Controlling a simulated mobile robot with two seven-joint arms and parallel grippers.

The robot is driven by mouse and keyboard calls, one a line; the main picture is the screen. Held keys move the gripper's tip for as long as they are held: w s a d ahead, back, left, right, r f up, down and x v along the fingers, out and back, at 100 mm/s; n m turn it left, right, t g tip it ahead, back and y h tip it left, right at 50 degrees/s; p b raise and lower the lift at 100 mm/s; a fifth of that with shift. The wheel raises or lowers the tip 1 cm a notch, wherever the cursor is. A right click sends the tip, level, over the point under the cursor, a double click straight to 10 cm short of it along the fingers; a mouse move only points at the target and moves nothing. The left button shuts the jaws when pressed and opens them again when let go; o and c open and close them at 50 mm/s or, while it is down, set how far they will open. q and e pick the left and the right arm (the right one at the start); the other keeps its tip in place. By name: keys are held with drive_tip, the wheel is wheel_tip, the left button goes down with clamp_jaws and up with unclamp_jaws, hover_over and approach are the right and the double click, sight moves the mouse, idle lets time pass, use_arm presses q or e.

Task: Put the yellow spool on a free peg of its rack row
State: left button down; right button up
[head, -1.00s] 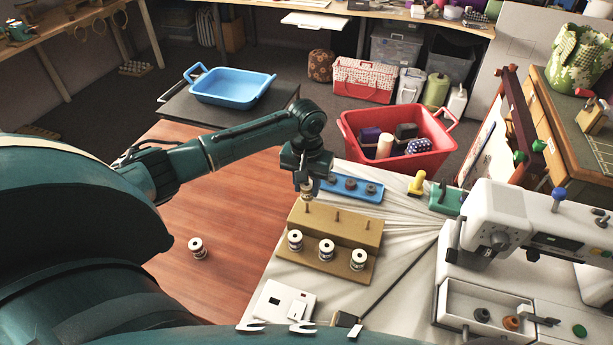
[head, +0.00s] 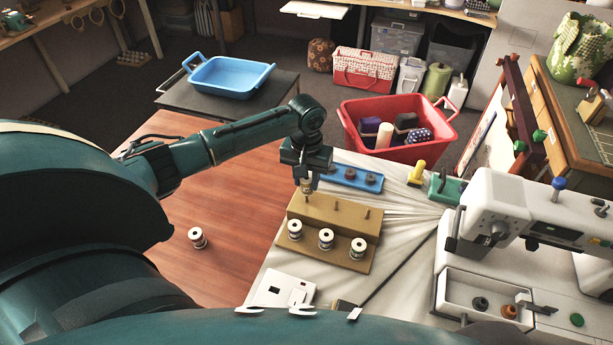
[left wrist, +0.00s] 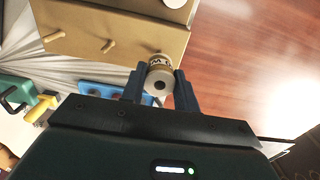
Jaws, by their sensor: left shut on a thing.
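My left gripper (head: 306,182) is shut on a small cream-tan spool (left wrist: 160,76) with dark lettering; its colour is hard to judge. In the head view the held spool (head: 306,186) is at the left end of the upper row of the wooden rack (head: 325,207). Two bare pegs show in that row, a middle peg (head: 337,205) and a right peg (head: 367,213). Three white spools (head: 326,239) stand in the lower row. My right gripper is out of view.
A blue tray (head: 345,178) lies close behind the rack. A yellow object (head: 417,173) and a white sewing machine (head: 500,215) are to the right. A red basket (head: 400,148) stands behind.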

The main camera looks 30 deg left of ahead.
sight(307, 189)
use_arm(q)
drive_tip(key=shift+f, duration=0.5)
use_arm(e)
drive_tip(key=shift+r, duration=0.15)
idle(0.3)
use_arm(q)
drive_tip(key=shift+f+b, duration=0.5)
drive_tip(key=shift+f, duration=1)
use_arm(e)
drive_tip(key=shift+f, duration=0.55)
use_arm(q)
drive_tip(key=c, duration=1)
unclamp_jaws()
drive_tip(key=shift+o, duration=0.2)
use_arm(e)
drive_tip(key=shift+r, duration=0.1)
use_arm(q)
drive_tip(key=shift+r, duration=0.3)
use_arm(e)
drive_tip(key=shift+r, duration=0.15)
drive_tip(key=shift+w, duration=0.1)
use_arm(q)
wheel_tip(307, 189, up, 13)
drive_tip(key=shift+f, duration=0.15)
drive_tip(key=shift+s+f, duration=0.1)
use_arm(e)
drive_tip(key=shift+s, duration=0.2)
